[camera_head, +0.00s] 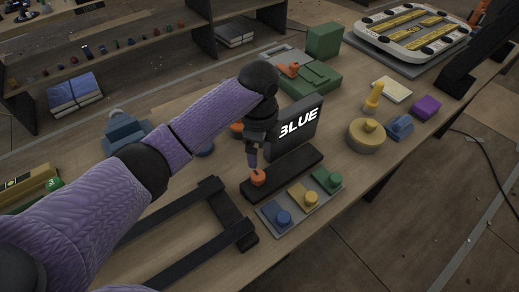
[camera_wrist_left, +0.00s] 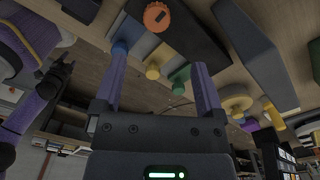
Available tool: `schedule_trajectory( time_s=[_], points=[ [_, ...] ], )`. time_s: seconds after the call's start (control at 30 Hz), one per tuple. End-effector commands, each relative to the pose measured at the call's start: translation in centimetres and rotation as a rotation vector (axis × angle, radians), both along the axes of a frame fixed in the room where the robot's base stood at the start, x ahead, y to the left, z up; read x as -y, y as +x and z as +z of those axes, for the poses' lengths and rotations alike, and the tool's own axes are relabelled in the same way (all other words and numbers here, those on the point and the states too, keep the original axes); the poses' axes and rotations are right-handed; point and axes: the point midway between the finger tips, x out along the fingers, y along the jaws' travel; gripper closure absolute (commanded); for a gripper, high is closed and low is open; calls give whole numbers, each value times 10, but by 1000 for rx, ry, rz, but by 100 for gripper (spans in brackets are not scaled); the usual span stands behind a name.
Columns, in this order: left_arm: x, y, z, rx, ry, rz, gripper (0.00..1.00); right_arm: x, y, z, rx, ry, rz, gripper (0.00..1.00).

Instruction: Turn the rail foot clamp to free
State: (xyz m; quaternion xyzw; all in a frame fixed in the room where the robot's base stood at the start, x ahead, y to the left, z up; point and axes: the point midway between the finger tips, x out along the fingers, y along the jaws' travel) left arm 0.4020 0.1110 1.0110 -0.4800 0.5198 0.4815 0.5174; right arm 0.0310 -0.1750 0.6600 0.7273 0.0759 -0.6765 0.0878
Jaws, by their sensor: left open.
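No part carries a label naming it the rail foot clamp, so I cannot tell for certain which it is. A round orange knob (camera_head: 258,178) sits at the near left end of a long dark base (camera_head: 290,174). In the left wrist view the knob (camera_wrist_left: 157,16) shows a dark mark on its face. My left gripper (camera_head: 253,160) is right over the knob in the head view; contact is unclear. Its fingers are apart and empty in the left wrist view (camera_wrist_left: 158,85). A dark, purple-sleeved arm end at that view's left looks like my right arm; its jaw is unclear.
A screen reading BLUE (camera_head: 297,130) stands behind the base. A tray with blue, yellow and green knobs (camera_head: 268,217) lies in front. A black rail frame (camera_head: 222,208) is at left. An orange part (camera_head: 289,69) sits on a green fixture (camera_head: 310,80) behind.

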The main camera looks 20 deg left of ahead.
Motion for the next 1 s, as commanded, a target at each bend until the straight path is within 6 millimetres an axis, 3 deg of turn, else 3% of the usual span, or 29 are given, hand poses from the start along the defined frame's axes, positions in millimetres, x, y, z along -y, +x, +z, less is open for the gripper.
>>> schedule_trajectory(
  time_s=[0.3,0.4,0.77,1.0],
  points=[
    [0,-1,-73,-4,2,1,10,2,-20,-27,-41,-4,-2,41],
    [0,-1,-89,-3,2,1,10,4,-20,-32,-42,-7,-1,41],
    [0,-1,-97,1,2,0,10,4,-15,-33,-29,-5,3,41],
    [0,-1,-97,1,2,0,59,4,-14,-33,-28,-6,3,41]
  ],
)
